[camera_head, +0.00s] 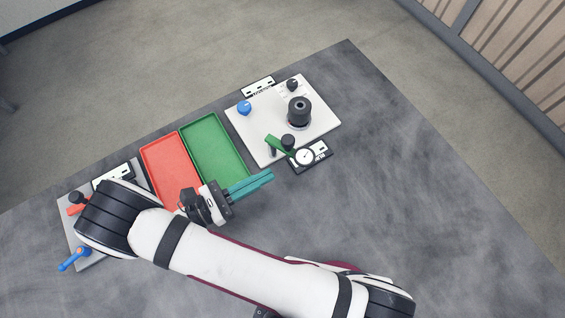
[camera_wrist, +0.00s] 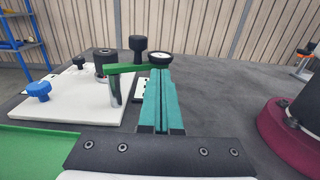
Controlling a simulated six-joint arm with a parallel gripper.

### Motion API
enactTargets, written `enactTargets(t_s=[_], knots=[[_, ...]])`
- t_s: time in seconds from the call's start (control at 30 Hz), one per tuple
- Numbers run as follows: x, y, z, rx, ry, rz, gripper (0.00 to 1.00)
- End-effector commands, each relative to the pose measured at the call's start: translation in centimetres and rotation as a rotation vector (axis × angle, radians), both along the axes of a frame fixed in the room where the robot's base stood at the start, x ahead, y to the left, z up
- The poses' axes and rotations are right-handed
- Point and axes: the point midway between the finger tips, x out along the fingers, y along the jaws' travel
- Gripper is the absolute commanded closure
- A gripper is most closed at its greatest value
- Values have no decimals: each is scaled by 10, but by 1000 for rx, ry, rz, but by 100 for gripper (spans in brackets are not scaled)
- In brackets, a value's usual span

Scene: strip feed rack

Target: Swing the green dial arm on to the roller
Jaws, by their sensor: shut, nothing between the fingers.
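The green dial arm (camera_head: 278,146) is a short bar beside a round white-faced dial (camera_head: 305,156) at the front right edge of a white plate (camera_head: 262,143). In the wrist view the arm (camera_wrist: 126,69) extends left from the dial (camera_wrist: 160,59). A thick black cylinder (camera_head: 299,112), perhaps the roller, stands on the plate, apart from the arm; it also shows in the wrist view (camera_wrist: 103,60). A black-topped post (camera_head: 288,141) is close by the arm; contact is unclear. My teal-fingered gripper (camera_head: 270,174) is shut and empty, short of the arm and dial.
A green tray (camera_head: 247,181) and a red tray (camera_head: 146,153) lie left of the plate. A blue knob (camera_head: 244,107) and a small black knob (camera_head: 292,84) stand on the plate. Another plate with a blue lever (camera_head: 74,260) is far left. The table's right side is clear.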

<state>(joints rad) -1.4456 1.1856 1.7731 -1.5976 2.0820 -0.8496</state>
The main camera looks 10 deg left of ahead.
Motion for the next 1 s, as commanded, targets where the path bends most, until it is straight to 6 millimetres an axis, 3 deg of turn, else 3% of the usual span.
enactTargets(t_s=[0.3,1.0], knots=[[33,-35,0,1,0,-3,100],[38,-43,0,0,0,64,100]])
